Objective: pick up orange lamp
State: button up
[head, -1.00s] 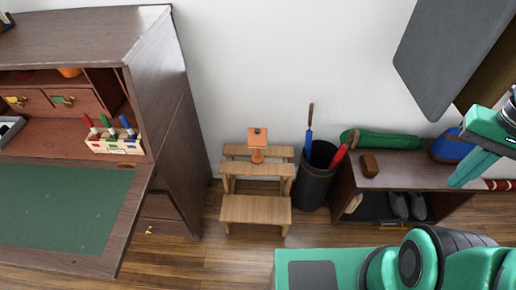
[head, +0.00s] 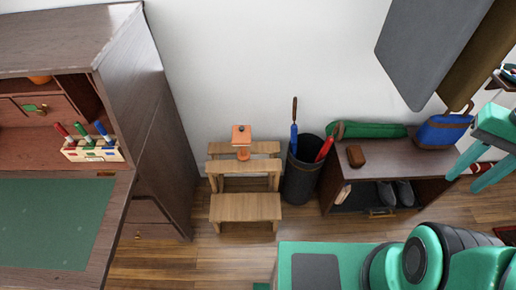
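The orange lamp (head: 241,140) is small, with a flat square orange top and an orange base. It stands upright on the top step of a wooden step stool (head: 246,207) against the white wall. My gripper (head: 459,184) is at the right edge of the head view, in front of the low shelf and well to the right of the lamp. Its two green fingers are apart, with nothing seen between them.
A dark bin (head: 301,178) with umbrellas stands right of the stool. A low shelf (head: 378,170) holds a green roll, a brown box and a blue bag (head: 443,130). A tall desk (head: 165,130) with its flap down stands left. Wooden floor (head: 180,262) shows in front.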

aim_at(243, 140)
jog(key=z, duration=0.85)
jog(key=k, duration=1.05)
jog(key=u, duration=1.55)
jog(key=i, duration=1.25)
